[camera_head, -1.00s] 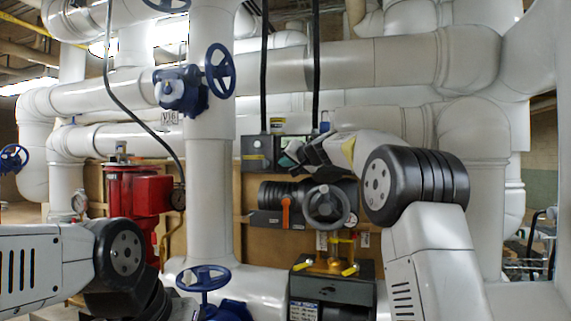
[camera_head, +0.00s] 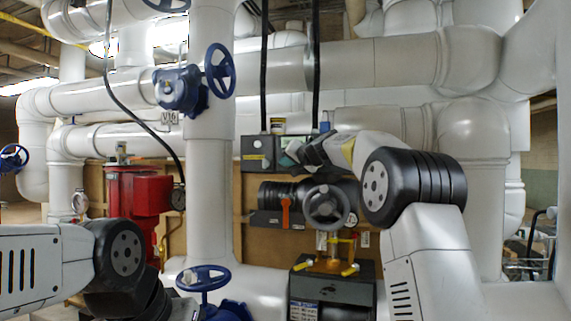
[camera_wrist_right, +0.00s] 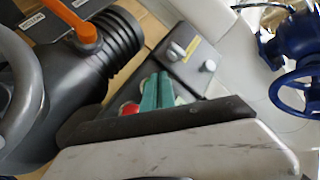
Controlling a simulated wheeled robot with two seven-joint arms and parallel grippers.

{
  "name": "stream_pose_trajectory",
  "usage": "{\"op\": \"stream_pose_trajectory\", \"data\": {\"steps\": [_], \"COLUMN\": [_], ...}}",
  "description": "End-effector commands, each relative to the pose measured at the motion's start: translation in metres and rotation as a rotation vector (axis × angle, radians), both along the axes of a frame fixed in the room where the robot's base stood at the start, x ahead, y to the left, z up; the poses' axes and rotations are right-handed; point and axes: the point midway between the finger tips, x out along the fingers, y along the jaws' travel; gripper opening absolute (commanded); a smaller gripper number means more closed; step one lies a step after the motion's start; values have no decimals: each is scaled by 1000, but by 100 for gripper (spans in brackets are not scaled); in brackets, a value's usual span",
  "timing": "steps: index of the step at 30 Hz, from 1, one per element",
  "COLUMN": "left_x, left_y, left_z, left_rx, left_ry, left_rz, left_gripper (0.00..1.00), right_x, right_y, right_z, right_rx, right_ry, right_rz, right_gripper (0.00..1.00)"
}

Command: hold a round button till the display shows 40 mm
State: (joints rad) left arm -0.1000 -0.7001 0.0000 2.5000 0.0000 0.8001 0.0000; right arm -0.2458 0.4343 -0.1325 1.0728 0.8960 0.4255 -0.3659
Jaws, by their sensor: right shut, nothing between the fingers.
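A dark grey control box (camera_head: 290,139) is mounted behind the valve, under a black hanging conduit. My right gripper (camera_head: 293,153) is at its front and hides part of its face. In the right wrist view, the two teal fingertips (camera_wrist_right: 157,91) of the right gripper are together, with nothing between them. They are over the box face (camera_wrist_right: 181,86), between a red round button (camera_wrist_right: 129,109) and a pale round button (camera_wrist_right: 181,101), both partly covered. Contact with a button cannot be told. No display reading is legible. My left gripper is out of view; only its arm shows at lower left.
Left of the gripper is a second grey box (camera_head: 257,153). Below are a black valve body with a grey handwheel (camera_head: 326,206) and an orange lever (camera_head: 285,212). A blue handwheel (camera_head: 203,278) and thick white pipes surround the area.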

Motion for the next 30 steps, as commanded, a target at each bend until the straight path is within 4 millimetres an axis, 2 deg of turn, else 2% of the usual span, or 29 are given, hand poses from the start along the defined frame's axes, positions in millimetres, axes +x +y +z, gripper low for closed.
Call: {"op": "stream_pose_trajectory", "data": {"steps": [30], "left_x": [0], "left_y": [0], "left_z": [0], "left_rx": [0], "left_ry": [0], "left_rz": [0], "left_gripper": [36], "right_x": [10], "right_y": [-3], "right_z": [-1], "right_rx": [0], "right_ry": [1], "right_rz": [1], "right_gripper": [0]}}
